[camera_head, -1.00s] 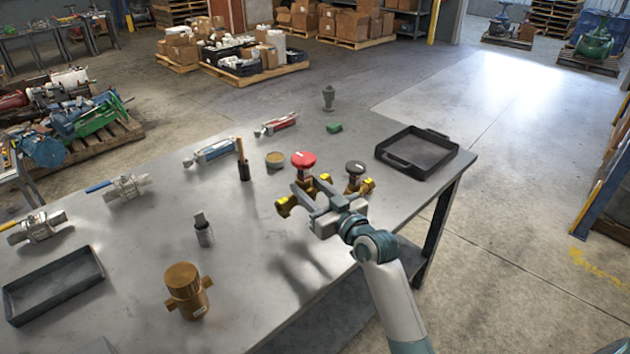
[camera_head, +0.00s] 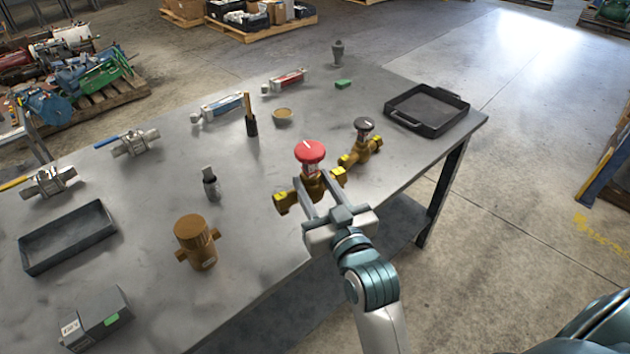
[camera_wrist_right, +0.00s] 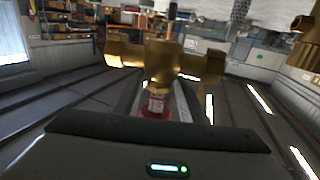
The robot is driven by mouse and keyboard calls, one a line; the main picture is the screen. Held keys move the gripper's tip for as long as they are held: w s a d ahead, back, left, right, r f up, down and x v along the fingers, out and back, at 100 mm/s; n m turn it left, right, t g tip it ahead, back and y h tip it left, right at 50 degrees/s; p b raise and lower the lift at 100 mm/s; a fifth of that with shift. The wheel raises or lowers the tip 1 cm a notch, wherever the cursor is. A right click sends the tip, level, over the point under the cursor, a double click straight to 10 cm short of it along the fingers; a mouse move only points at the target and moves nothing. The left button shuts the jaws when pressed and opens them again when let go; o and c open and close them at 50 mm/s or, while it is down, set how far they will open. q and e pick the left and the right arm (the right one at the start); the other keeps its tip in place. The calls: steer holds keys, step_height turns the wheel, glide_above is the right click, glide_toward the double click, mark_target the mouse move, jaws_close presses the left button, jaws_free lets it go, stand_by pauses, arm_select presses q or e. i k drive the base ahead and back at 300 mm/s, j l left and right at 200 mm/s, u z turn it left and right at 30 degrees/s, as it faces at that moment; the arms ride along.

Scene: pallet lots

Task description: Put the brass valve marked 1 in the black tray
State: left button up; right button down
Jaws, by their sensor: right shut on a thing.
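A brass valve with a red round handwheel (camera_head: 309,152) is between the fingers of my right gripper (camera_head: 312,190), which is shut on it. In the right wrist view the brass body (camera_wrist_right: 160,62) and a small white tag (camera_wrist_right: 156,103) show; I cannot read the tag surely. A second brass valve with a black handwheel (camera_head: 362,146) is just beyond it to the right. The black tray (camera_head: 468,117), empty, is at the table's far right corner. I cannot tell whether the held valve touches the table. My left gripper is not in view.
A dark shallow tray (camera_head: 70,262) lies at the left. A green block (camera_head: 343,84) lies near the far edge.

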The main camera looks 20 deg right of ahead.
mark_target(438, 118)
steer(key=i+l, duration=0.1)
steer(key=l, duration=0.4)
steer(key=i+l, duration=0.1)
steer(key=l, duration=0.45)
steer(key=i+l, duration=0.1)
steer(key=l, duration=0.4)
steer(key=i+l, duration=0.1)
steer(key=l, duration=0.45)
steer(key=i+l, duration=0.1)
steer(key=l, duration=0.4)
steer(key=i+l, duration=0.1)
steer(key=l, duration=0.45)
